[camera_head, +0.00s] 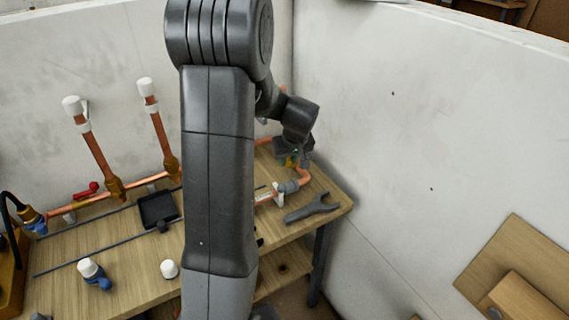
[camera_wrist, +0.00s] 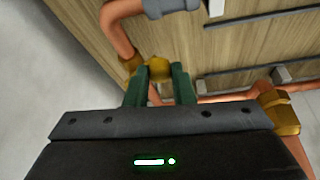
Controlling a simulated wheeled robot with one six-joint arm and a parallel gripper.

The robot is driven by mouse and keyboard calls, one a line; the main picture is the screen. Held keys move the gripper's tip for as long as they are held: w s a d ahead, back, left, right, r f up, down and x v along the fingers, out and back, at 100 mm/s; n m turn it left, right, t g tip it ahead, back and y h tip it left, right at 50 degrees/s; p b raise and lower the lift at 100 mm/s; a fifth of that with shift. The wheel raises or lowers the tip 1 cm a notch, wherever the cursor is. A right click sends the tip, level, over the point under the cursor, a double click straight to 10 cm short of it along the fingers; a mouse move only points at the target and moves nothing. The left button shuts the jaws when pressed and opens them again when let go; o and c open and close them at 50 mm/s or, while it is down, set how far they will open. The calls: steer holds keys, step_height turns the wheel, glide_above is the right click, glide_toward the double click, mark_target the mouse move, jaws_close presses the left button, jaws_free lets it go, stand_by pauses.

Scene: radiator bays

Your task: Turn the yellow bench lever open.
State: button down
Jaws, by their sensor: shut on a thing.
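My gripper (camera_wrist: 160,76) reaches down over the bench with its two green fingers shut on the yellow lever (camera_wrist: 159,66). Only a short piece of the lever shows between the fingertips, beside a brass fitting (camera_wrist: 130,64) on a bent copper pipe (camera_wrist: 119,28). In the head view my gripper (camera_head: 293,157) is at the bench's far right corner, and a small bit of yellow shows below it. My arm and gripper hide most of the lever, so its angle cannot be told.
The wooden bench (camera_head: 336,203) meets white walls behind and at right. A grey wrench-shaped tool (camera_head: 312,207) lies at its right edge. A red lever (camera_head: 87,190), copper risers with white caps and a black tray (camera_head: 158,210) stand left of my arm.

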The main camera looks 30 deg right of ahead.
steer(key=d+n+y+b, duration=0.1)
steer(key=n, duration=0.1)
steer(key=s+d+n+y+b, duration=0.1)
steer(key=n+b, duration=0.1)
steer(key=n, duration=0.1)
steer(key=d+n+y+b, duration=0.1)
steer(key=d+n+b, duration=0.1)
steer(key=n, duration=0.1)
steer(key=shift+s+g, duration=0.35)
steer(key=shift+g, duration=0.05)
steer(key=shift+d+n+g+y, duration=0.2)
steer(key=shift+d+n, duration=0.15)
steer(key=shift+n, duration=0.45)
steer(key=shift+d+n+g+y, duration=0.2)
steer(key=shift+d+n, duration=0.15)
steer(key=shift+n, duration=0.45)
steer(key=c, duration=1.3)
jaws_free()
steer(key=shift+o, duration=0.2)
